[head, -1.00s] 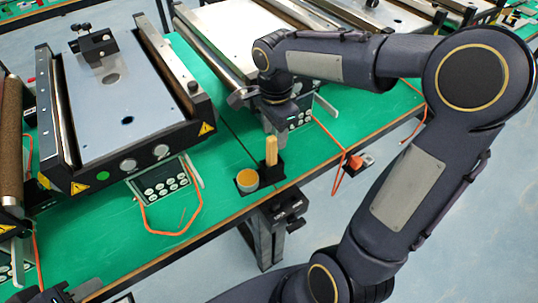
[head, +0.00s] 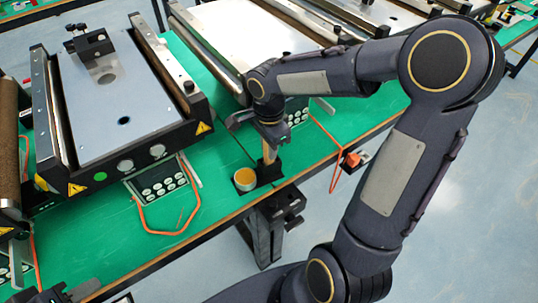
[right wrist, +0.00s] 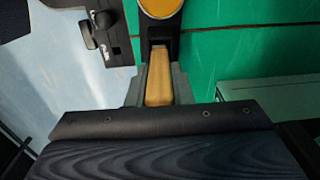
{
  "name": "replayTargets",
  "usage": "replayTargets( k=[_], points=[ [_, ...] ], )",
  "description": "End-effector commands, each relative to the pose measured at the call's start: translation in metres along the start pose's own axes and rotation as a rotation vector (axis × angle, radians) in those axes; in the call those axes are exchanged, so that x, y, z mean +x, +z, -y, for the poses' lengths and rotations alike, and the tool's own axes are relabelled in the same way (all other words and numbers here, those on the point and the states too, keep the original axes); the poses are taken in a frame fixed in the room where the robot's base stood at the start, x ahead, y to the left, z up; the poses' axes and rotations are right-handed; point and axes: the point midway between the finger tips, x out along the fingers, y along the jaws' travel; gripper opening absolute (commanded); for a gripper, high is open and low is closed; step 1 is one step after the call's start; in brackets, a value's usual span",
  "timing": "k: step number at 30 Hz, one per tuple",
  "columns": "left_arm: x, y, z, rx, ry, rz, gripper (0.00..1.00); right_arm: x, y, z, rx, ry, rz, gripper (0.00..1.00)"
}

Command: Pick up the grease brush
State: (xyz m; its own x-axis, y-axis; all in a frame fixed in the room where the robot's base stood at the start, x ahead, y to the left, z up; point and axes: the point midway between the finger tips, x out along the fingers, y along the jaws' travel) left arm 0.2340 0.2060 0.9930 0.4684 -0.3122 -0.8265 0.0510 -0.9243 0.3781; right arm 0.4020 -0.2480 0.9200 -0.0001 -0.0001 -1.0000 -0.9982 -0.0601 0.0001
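The grease brush, with its light wooden handle (head: 270,153), stands upright in a black holder at the front edge of the green bench. My right gripper (head: 269,141) has come down over it from above. In the right wrist view, the handle (right wrist: 159,80) lies between the two grey fingers, which sit close against its sides with no clear gap. The bristle end is hidden in the holder. My left gripper (head: 62,294) shows only partly at the lower left edge, and its fingers cannot be made out.
A round tin of orange grease (head: 245,179) sits right beside the brush holder. A black clamp bracket (head: 282,207) hangs at the bench edge. A red switch (head: 352,160) is to the right.

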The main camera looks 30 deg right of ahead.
Motion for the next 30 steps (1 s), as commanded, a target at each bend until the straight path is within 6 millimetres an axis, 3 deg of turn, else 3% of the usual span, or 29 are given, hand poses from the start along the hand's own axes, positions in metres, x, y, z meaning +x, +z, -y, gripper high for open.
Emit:
replayTargets(
  k=[11,16,23,30],
  points=[
    [0.000,0.000,0.000,0.000,0.000,0.000,0.36,-0.002,0.000,0.000,0.000,-0.001,0.000,0.00],
    [-0.001,0.000,0.000,0.000,0.000,0.000,0.36,-0.013,0.000,0.001,-0.001,-0.003,-0.001,0.00],
    [-0.003,-0.001,-0.001,0.000,0.000,0.000,0.36,-0.050,0.000,0.001,0.000,-0.007,-0.002,0.00],
    [-0.005,-0.003,-0.003,0.000,0.000,0.000,0.36,-0.101,0.000,0.001,0.000,-0.006,0.000,0.00]
  ],
)
